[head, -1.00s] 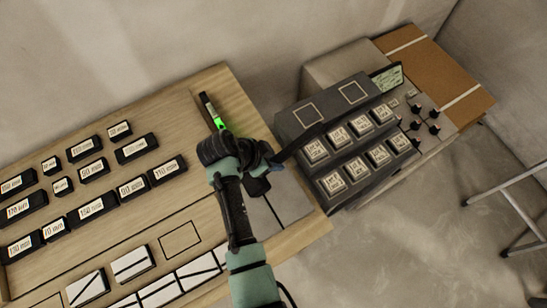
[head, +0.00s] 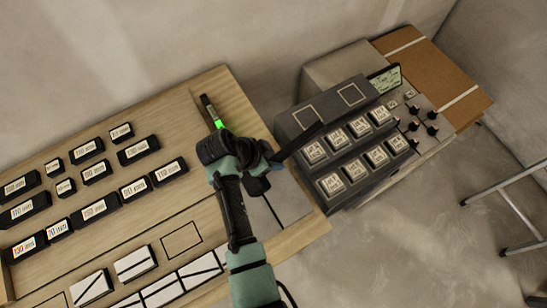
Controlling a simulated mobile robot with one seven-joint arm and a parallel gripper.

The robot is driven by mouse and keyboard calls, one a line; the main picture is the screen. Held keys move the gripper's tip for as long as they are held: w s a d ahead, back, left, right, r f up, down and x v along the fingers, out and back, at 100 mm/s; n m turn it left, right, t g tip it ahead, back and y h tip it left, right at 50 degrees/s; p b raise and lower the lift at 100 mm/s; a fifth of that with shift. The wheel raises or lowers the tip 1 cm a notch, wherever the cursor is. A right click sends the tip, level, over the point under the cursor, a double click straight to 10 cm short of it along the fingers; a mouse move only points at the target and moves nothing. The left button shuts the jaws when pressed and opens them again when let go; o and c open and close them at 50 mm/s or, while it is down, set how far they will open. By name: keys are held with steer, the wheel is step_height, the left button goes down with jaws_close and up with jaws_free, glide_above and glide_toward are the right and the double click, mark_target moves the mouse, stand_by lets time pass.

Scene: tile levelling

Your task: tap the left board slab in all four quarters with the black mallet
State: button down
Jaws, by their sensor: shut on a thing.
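Two pale grey slabs lie side by side on the wooden board, with a dark gap between them. The left slab (head: 262,216) is partly covered by my arm; the right slab (head: 288,197) shows more fully. My gripper (head: 268,160) is over the far end of the slabs, its fingers mostly hidden by my wrist. It is shut on the black mallet (head: 300,141), whose dark bar sticks out up and to the right, in front of the dark stepped rack. The mallet's head cannot be made out, nor whether it touches a slab.
A level with a green vial (head: 212,111) lies just beyond my wrist. Several black labelled blocks (head: 96,171) and white tiles (head: 135,263) cover the board's left. The stepped rack (head: 330,192) with white blocks stands close on the right, beside a grey case with knobs (head: 408,104).

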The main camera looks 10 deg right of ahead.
step_height(320, 180, down, 5)
steer(key=b, duration=0.4)
steer(key=shift+f+b, duration=0.15)
steer(key=shift+b, duration=0.15)
step_height(320, 180, up, 6)
steer(key=p, duration=0.5)
steer(key=shift+f, duration=0.3)
